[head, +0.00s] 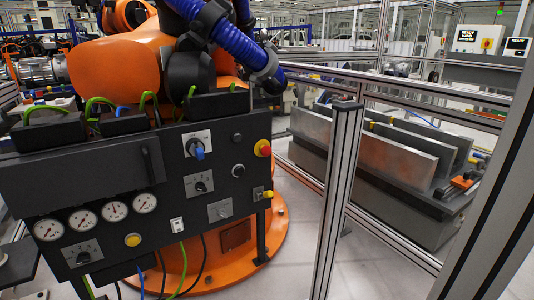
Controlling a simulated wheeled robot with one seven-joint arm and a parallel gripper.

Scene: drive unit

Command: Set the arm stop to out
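A dark control panel (100,185) stands at the left in the head view. No label marking the arm stop is readable, so I cannot tell which control it is. A blue-handled rotary switch (197,148) sits on a light plate near the upper right. Below it are a black-knobbed switch (199,185) and a small lever on a plate (220,210). Another knob switch (83,254) is at the lower left. A red button with a yellow base (263,148) is on the right edge, with a yellow piece (267,194) below it. My gripper is not clearly visible.
Several round gauges (115,210), a yellow button (133,240) and a small white switch (177,224) share the panel. A large orange robot (115,70) stands behind it. A metal fence post (340,190) and rails stand to the right. Pale floor (300,240) shows between panel and post.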

